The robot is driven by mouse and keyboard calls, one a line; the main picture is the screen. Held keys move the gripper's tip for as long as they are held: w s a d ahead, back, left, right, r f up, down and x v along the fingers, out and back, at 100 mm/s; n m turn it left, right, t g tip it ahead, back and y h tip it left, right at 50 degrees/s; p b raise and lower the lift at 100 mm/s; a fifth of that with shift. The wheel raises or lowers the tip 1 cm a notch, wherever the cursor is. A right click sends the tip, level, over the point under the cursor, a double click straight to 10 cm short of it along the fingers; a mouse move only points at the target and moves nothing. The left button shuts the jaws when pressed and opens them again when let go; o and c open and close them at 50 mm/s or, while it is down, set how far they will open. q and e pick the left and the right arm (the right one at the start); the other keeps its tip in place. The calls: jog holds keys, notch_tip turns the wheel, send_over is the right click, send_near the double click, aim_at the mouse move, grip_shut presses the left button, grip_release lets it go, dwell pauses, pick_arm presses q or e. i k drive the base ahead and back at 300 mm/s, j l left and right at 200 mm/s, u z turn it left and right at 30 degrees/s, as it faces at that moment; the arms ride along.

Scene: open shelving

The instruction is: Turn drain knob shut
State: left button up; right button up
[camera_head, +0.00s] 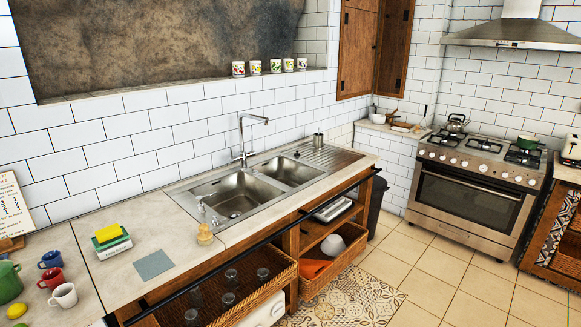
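A steel double-bowl sink (219,178) is set into the pale counter, with a ribbed drainboard at its right end. A tall bent tap (242,140) stands behind the bowls. Small metal fittings (202,207) show at the left front corner of the near bowl. I cannot tell which small fitting is the drain knob or how it is turned. Dark drain openings show in the bowls, but their state is too small to tell. Neither of my grippers is in view.
A yellow sponge (108,233), a grey cloth (154,265) and several mugs (64,295) are further left. Wicker baskets (277,291) sit under the counter. Tiled floor (440,270) before the stove (473,190) is clear.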

aim_at(216, 222)
jog(key=u, duration=0.55)
jog(key=i+l+u, duration=0.1)
jog(key=i+u, duration=0.15)
jog(key=u, duration=0.15)
jog(key=i+l+u, duration=0.15)
jog(key=u, duration=0.25)
jog(key=i+l+u, duration=0.25)
jog(key=u, duration=0.15)
jog(key=i+l, duration=0.2)
jog(key=i+l+u, duration=0.1)
jog(key=l, duration=0.35)
jog(key=i+l, duration=0.3)
jog(key=i+l+u, duration=0.15)
jog(key=l, duration=0.2)
jog(key=i, duration=0.05)
